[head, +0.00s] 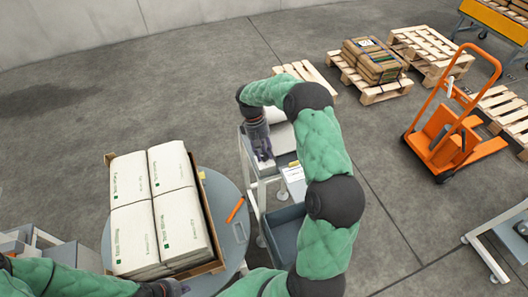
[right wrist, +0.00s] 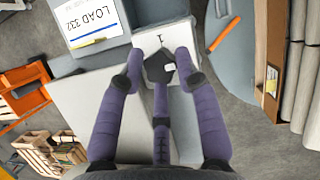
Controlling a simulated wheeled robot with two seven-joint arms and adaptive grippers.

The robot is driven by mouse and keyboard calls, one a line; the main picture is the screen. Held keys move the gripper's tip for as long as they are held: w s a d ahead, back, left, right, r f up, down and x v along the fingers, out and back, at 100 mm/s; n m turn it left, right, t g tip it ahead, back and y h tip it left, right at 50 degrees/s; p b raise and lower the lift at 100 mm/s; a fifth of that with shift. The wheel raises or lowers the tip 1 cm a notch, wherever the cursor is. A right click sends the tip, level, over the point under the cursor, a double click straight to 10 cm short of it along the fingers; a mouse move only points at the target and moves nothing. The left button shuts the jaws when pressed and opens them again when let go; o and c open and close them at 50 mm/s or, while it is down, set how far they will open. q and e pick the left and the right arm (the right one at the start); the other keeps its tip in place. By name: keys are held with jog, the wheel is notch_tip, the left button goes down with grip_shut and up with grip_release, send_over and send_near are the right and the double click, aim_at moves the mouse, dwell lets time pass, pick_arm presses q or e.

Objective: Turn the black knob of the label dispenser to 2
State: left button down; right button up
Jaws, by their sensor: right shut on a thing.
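The black knob (right wrist: 157,70) of the label dispenser shows in the right wrist view, on a white face (right wrist: 150,38) with a small dark mark above the knob. A small white patch sits on the knob's right side. The numbers around it are not readable. My right gripper (right wrist: 160,66) is shut on the knob, with purple fingers on both sides and another below. In the head view my right gripper (head: 263,157) reaches down at the dispenser (head: 283,138) and hides the knob. My left gripper (head: 176,288) is at the bottom edge, partly cut off; its fingers are unclear.
A round grey table (head: 233,233) holds a tray of white sacks (head: 160,205) and an orange tool (head: 235,210), left of the dispenser. A grey bin (head: 284,228) stands in front of it. An orange pallet truck (head: 450,130) and pallets (head: 372,85) stand at the right.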

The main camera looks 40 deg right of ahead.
jog(key=shift+a+f, duration=0.3)
jog(key=o, duration=1.1)
jog(key=shift+w, duration=0.15)
jog(key=shift+d+r, duration=0.1)
jog(key=shift+r, duration=0.1)
jog(key=shift+r, duration=0.15)
jog(key=v, duration=1.1)
jog(key=shift+w+r, duration=0.2)
jog(key=shift+w, duration=0.05)
